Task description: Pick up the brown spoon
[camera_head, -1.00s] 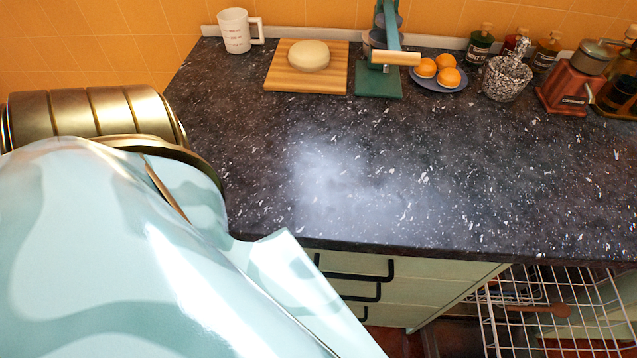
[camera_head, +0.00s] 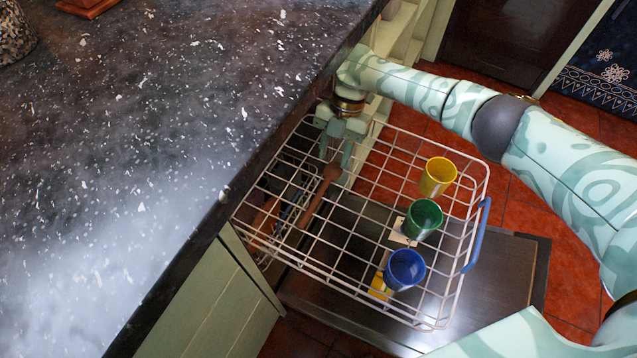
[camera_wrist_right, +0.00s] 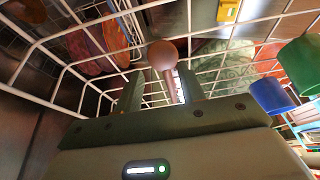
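The brown spoon (camera_head: 316,198) lies slantwise in the pulled-out white wire dishwasher rack (camera_head: 360,220). Its rounded end is at the fingers of my right gripper (camera_head: 338,150), which reaches down at the rack's back corner by the counter. In the right wrist view the spoon's round end (camera_wrist_right: 162,55) shows between the two fingertips (camera_wrist_right: 158,88). The fingers stand apart, with a gap visible beside the spoon, so the gripper looks open around it. Whether a finger touches the spoon is unclear. My left gripper is not in view.
A yellow cup (camera_head: 438,177), a green cup (camera_head: 423,219) and a blue cup (camera_head: 405,269) stand along the rack's right side. The speckled dark counter (camera_head: 150,130) overhangs close to my right gripper. Other utensils and dishes lie at the rack's left, partly under the counter edge.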

